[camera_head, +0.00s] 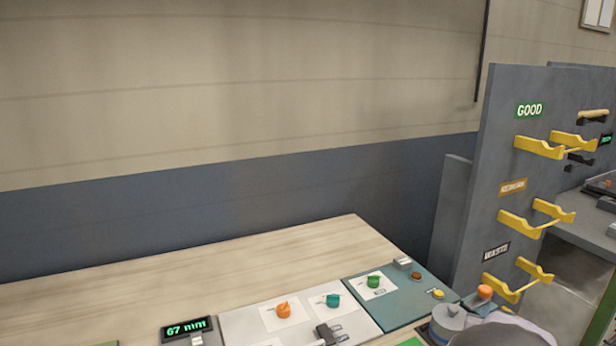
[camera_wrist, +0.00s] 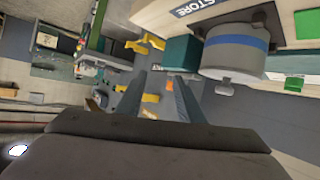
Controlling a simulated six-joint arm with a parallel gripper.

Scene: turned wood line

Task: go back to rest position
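My gripper (camera_wrist: 157,76) shows in the wrist view as two dark fingers standing apart, with a clear gap between them. Nothing is held between the fingers; a small orange spot shows in the gap, in the background. The fingers are not clearly visible in the head view. No turned wood piece shows in the gripper.
A grey rack board (camera_head: 497,150) at right has empty-looking yellow cradles (camera_head: 540,147). The wrist view shows a "STORE" sign (camera_wrist: 194,9).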

